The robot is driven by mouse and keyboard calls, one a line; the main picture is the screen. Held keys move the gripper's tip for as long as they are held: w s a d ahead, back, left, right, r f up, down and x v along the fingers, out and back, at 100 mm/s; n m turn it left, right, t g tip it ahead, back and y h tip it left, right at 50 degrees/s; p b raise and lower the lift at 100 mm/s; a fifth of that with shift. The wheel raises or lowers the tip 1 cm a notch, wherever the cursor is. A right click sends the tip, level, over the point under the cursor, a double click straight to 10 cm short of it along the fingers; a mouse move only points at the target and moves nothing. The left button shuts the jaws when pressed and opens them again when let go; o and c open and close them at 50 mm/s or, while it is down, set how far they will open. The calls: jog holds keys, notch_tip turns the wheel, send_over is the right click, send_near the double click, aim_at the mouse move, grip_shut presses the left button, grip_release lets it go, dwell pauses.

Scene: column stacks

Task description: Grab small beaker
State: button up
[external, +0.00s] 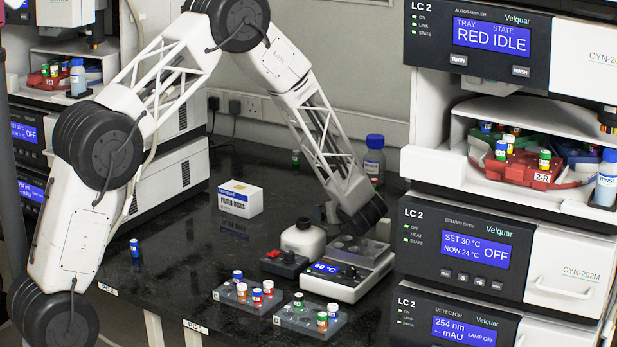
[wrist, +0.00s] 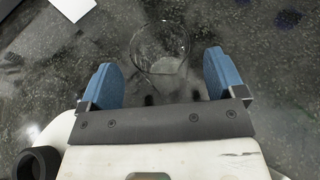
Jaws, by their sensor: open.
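A small clear glass beaker (wrist: 160,45) stands on the black speckled bench in the wrist view. My gripper (wrist: 160,68) is open, with one blue finger to the left of the beaker and one to the right. The beaker's near part reaches between the fingers, with gaps visible on both sides. I see no contact. In the external view my forearm comes down behind the hotplate and hides most of the gripper. I cannot make out the beaker there.
A hotplate (external: 342,287) showing 60 °C, a white bottle (external: 303,238) and a dark control box (external: 284,264) stand in front. A filter discs box (external: 240,200) is left, and a blue-capped bottle (external: 374,163) behind. Two vial racks sit in front. Instruments stand right.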

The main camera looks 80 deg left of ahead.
jog(key=shift+x, duration=1.95)
jog(key=shift+f, duration=0.1)
jog(key=shift+c, duration=0.3)
jog(key=c, duration=1)
